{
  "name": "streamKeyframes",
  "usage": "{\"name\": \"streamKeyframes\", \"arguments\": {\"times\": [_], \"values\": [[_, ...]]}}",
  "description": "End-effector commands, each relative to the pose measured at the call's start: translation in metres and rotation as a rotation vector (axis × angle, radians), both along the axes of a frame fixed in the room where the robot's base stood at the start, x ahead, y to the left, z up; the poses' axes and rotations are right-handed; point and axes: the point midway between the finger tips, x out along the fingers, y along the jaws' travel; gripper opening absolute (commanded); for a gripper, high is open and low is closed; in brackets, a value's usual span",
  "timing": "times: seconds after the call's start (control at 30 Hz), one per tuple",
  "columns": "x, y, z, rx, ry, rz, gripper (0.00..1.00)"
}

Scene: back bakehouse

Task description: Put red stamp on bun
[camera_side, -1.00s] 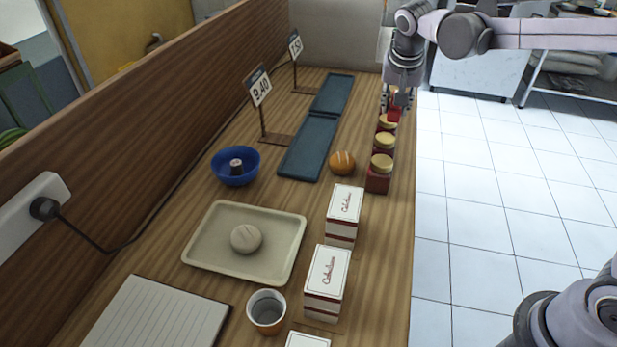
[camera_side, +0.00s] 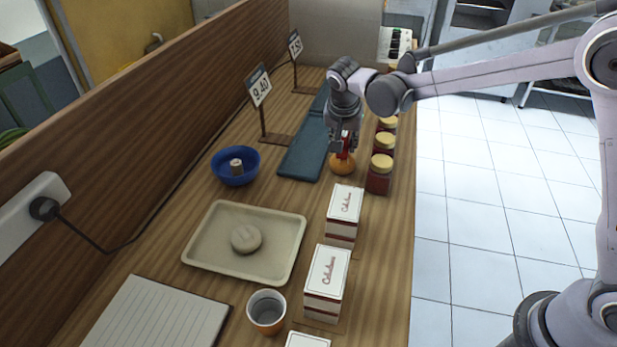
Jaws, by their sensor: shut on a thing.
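My gripper (camera_side: 344,149) is shut on the red stamp (camera_side: 345,155), of which only a small red part shows between the fingers. It hangs upright just over a round golden-brown bun (camera_side: 342,168). From this angle I cannot tell whether the stamp touches that bun; the fingers and stamp hide its top. A paler, greyish round bun (camera_side: 246,239) lies on the beige tray (camera_side: 205,262), apart from my gripper, nearer the camera and to the left.
Several yellow-topped dark-red holders or jars (camera_side: 381,164) stand in a row right of my gripper. White boxes (camera_side: 344,206) stand nearer the camera. A blue bowl (camera_side: 222,174), blue-grey mats (camera_side: 303,160), price signs (camera_side: 260,87) and a cup (camera_side: 267,311) share the counter.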

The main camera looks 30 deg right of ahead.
Motion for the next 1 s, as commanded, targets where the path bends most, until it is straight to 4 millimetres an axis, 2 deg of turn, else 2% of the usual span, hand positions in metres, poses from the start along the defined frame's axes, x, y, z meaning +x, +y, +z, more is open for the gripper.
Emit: {"name": "streamKeyframes", "arguments": {"times": [0.1, 0.47, 0.5, 0.57, 0.6, 0.87, 1.0], "values": [[0.0001, -0.0002, -0.0075, 0.0, 0.0, 0.0, 0.0], [0.0001, -0.0003, -0.0105, 0.0, 0.0, 0.0, 0.0], [-0.0001, -0.0003, -0.0111, 0.0, 0.0, 0.0, 0.3], [-0.0001, -0.0003, -0.0108, 0.0, 0.0, 0.0, 0.47], [-0.0001, -0.0003, -0.0108, 0.0, 0.0, 0.0, 0.5], [-0.0001, -0.0002, -0.0104, 0.0, 0.0, 0.0, 0.5], [-0.0011, 0.001, -0.0035, 0.0, 0.0, 0.001, 0.5]]}}
